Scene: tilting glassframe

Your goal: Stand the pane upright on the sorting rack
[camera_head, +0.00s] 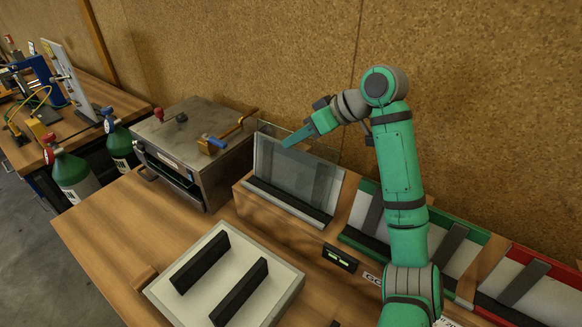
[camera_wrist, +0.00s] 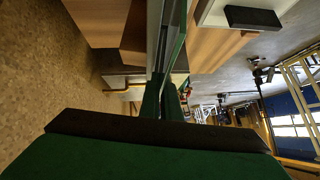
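The pane (camera_head: 285,170), a greyish see-through sheet, stands on edge in the left bay of the wooden sorting rack (camera_head: 265,211), leaning back slightly. Its lower edge is behind a dark ledge strip. My gripper (camera_head: 286,142) reaches down from the right to its top edge. In the wrist view, the gripper's two green fingers (camera_wrist: 162,100) are close together, with the thin pane (camera_wrist: 156,40) seen edge-on between them. They appear shut on it; the contact itself is partly hidden.
A white tray with two black bars (camera_head: 262,311) lies in front of the rack. Green (camera_head: 466,258) and red-edged (camera_head: 565,270) bays are to the right. A metal oven-like box (camera_head: 190,140) stands close on the left. Cork wall is behind; the table's left front is bare.

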